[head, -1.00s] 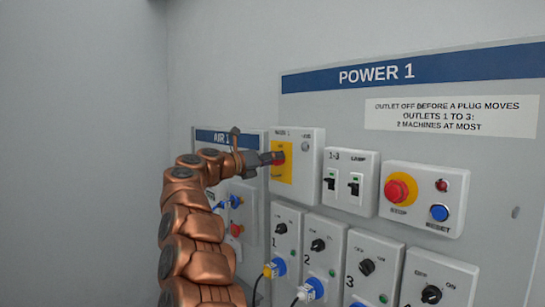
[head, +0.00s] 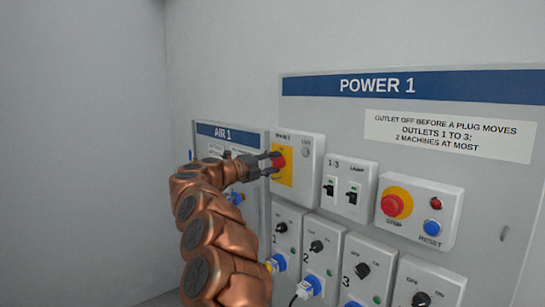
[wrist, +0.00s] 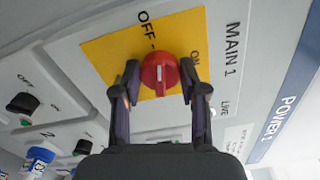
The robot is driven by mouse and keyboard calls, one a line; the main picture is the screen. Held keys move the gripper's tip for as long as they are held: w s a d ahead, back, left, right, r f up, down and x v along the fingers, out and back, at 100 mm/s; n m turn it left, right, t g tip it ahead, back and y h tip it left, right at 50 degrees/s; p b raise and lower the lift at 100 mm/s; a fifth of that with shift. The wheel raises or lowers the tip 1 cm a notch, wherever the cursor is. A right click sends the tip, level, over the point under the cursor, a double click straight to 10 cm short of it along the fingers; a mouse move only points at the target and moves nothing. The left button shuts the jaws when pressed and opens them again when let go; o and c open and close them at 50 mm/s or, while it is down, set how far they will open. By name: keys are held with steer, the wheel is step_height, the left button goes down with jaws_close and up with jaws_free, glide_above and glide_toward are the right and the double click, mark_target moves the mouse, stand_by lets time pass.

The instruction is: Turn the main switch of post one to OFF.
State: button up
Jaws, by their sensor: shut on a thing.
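The main switch of post one is a red knob (wrist: 159,72) on a yellow plate (wrist: 110,55) marked ON and OFF, under the label MAIN 1. Its white mark runs up and down in the wrist view, roughly in line with the OFF label. My gripper (wrist: 160,84) is shut on the knob, one finger at each side. In the head view my gripper (head: 276,164) reaches the switch box (head: 312,165) from the left, and its fingers partly cover the knob.
Right of the box are two black switches (head: 341,190) and a panel with a red STOP button (head: 393,206) and blue RESET button (head: 433,228). Outlets with black knobs (head: 316,246) and blue plugs sit below. The AIR 1 board (head: 225,133) is behind my arm.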

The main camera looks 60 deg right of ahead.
steer(key=shift+n+p, duration=0.4)
steer(key=shift+n, duration=0.1)
steer(key=o, duration=1.1)
steer(key=shift+f, duration=0.1)
steer(key=shift+o, duration=0.2)
